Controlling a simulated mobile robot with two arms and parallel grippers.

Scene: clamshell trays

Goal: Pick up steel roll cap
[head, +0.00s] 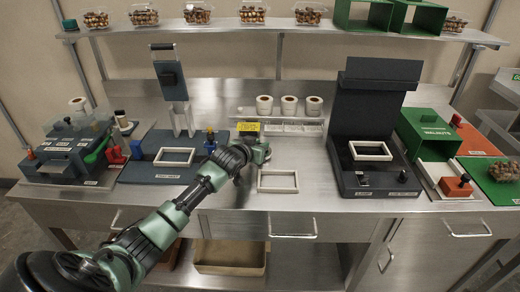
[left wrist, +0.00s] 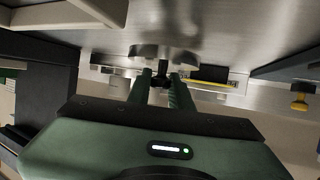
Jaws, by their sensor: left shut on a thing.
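My left gripper (head: 259,152) reaches in over the middle of the steel bench, just in front of the roll rack, and hides the bench under it. In the left wrist view its two green fingers (left wrist: 162,92) are close together. They are shut on a small dark and grey piece (left wrist: 162,70), which looks like the steel roll cap. My right gripper is not in view.
Several white rolls (head: 288,104) stand on a rack behind the gripper, with a yellow label (head: 248,127) at its left. A pale frame (head: 278,181) lies on the bench in front. A dark opened press (head: 372,125) stands right; a blue station (head: 172,160) stands left.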

